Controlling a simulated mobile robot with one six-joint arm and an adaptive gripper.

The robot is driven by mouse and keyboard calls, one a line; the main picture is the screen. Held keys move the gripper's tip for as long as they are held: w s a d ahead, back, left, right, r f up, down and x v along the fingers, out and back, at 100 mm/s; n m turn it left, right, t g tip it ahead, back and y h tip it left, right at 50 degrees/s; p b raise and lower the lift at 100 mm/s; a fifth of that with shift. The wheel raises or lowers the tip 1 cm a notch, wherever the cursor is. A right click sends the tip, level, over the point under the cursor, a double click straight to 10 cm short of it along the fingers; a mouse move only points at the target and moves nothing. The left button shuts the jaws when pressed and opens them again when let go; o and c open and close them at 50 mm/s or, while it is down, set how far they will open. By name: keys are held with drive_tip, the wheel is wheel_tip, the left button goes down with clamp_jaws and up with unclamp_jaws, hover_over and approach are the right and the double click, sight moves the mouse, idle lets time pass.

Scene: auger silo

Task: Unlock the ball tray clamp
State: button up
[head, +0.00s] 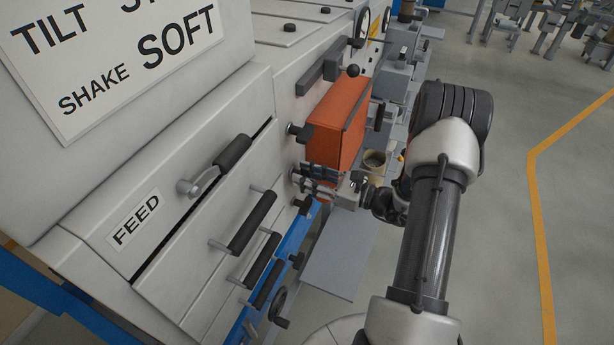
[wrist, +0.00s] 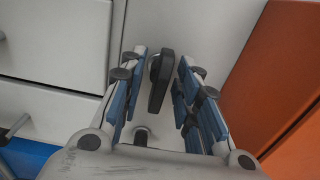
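In the wrist view, a dark, elongated clamp handle (wrist: 160,82) stands nearly upright on the pale machine panel, between the two blue-padded fingers of my gripper (wrist: 163,66). Gaps show on both sides of the handle, so the gripper is open and not closed on it. The handle is largely hidden there by the fingers. I cannot tell from the picture whether the clamp is locked.
Dark knobs (head: 300,132) and drawer handles (head: 252,221) project nearby. A grey plate (head: 338,258) lies below. Open floor (head: 490,250) is at right.

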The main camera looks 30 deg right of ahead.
drive_tip(key=v, duration=1.2)
idle(0.3)
